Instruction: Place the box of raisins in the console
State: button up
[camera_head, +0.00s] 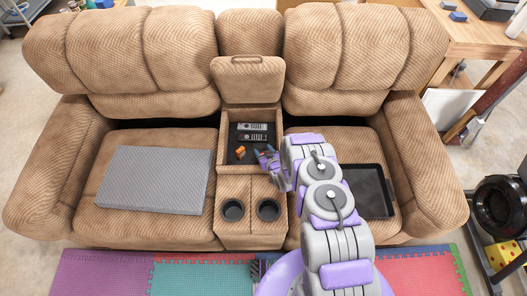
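The console (224,158) is the open compartment in the middle of the brown recliner, with its lid (249,80) raised against the back. A small orange item (240,152) lies inside, left of my gripper; it is too small to tell whether it is the box of raisins. My gripper (263,158) is over the right part of the console, pointing left. Small bluish and reddish bits show around its fingers, and I cannot tell whether it holds anything. My arm hides part of the right seat.
Dark and grey remotes (252,131) lie inside the console toward its back. Two cup holders (233,210) are in front of it. A grey slab (154,180) lies on the left seat and a black tray (374,204) on the right seat. Foam mats cover the floor in front.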

jog(key=shift+o, duration=1.2)
jog(key=r+p+v, duration=0.1)
jog(key=p+v, duration=0.2)
jog(key=v, duration=0.9)
jog(key=shift+p, duration=0.35)
jog(key=shift+r, duration=0.2)
